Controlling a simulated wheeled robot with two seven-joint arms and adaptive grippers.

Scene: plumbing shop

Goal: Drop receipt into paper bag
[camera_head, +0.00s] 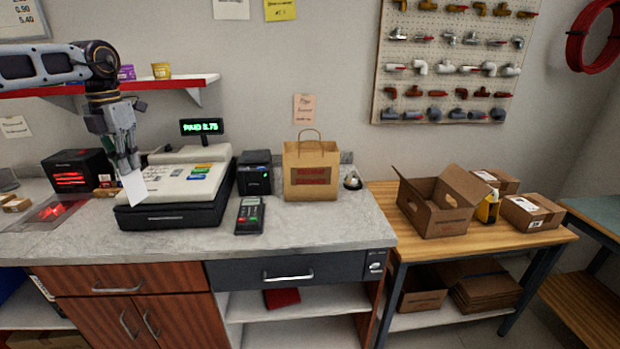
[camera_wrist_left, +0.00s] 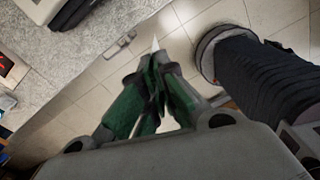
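My left gripper (camera_head: 128,165) hangs in front of the left end of the cash register, fingers pointing down. It is shut on the receipt (camera_head: 134,187), a small white slip that hangs tilted below the fingertips. In the left wrist view the fingers (camera_wrist_left: 155,70) come together, and a thin white edge of the receipt (camera_wrist_left: 155,45) shows between the tips. The brown paper bag (camera_head: 311,172) stands upright on the counter, right of the register, with its handle up. The bag's inside is hidden. My right gripper does not show.
The cash register (camera_head: 178,190), a card terminal (camera_head: 250,215) and a black printer (camera_head: 255,173) stand between the gripper and the bag. A call bell (camera_head: 352,181) is right of the bag. A red-edged shelf (camera_head: 150,84) is above left. The counter front (camera_head: 320,230) is clear.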

